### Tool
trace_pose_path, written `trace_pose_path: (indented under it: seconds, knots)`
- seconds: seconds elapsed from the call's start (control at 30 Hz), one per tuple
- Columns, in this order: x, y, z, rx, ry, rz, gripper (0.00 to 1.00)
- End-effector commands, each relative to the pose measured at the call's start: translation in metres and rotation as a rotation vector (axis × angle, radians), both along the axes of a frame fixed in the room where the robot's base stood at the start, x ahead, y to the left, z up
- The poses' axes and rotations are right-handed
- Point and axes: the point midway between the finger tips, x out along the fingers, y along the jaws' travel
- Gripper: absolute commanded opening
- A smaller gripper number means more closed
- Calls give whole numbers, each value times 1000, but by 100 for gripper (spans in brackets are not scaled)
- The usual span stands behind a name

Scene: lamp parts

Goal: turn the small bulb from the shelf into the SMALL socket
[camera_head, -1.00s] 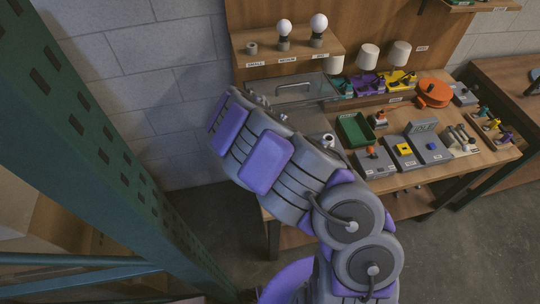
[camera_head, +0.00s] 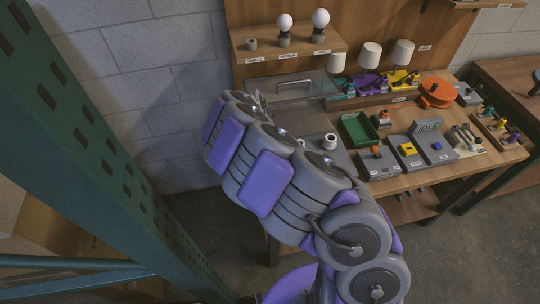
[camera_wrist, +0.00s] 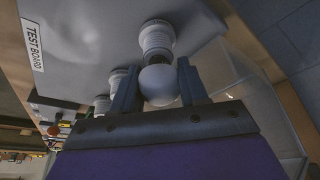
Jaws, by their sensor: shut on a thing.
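The small bulb (camera_wrist: 160,86) is a white globe between the two fingers of my gripper (camera_wrist: 157,84) in the wrist view. My gripper is shut on it. The bulb lines up with a white ridged socket (camera_wrist: 157,38) on the grey test board (camera_wrist: 90,35) and touches or nearly touches it; how deep its base sits is hidden. Two more white sockets, one (camera_wrist: 119,78) nearer and one (camera_wrist: 102,104) farther, stand in a row to the left. No size label is readable there. In the head view my arm hides the gripper and bulb; one white socket (camera_head: 330,141) shows beside the arm.
The wall shelf (camera_head: 270,66) has an empty small holder (camera_head: 251,44) and two bulbs, medium (camera_head: 284,22) and big (camera_head: 320,20). A green tray (camera_head: 357,130), several switch boxes and small lamps crowd the bench to the right. A green steel post (camera_head: 100,150) stands at left.

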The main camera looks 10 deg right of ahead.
Motion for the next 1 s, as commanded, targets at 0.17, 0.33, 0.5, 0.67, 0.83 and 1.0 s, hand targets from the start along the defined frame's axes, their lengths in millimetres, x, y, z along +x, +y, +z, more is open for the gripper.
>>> trace_pose_path:
  seconds: [0.17, 0.33, 0.5, 0.67, 0.83, 1.0]
  knots:
    - [-2, -1, -4, -3, 5, -31, 21]
    - [-2, -1, -3, -3, 6, -47, 21]
    - [-3, -1, -3, -4, 8, -48, 21]
    - [-3, -1, -3, -3, 8, -50, 21]
    - [-3, 0, -5, -1, 9, -79, 21]
    - [-2, 1, -5, 0, 7, -113, 21]
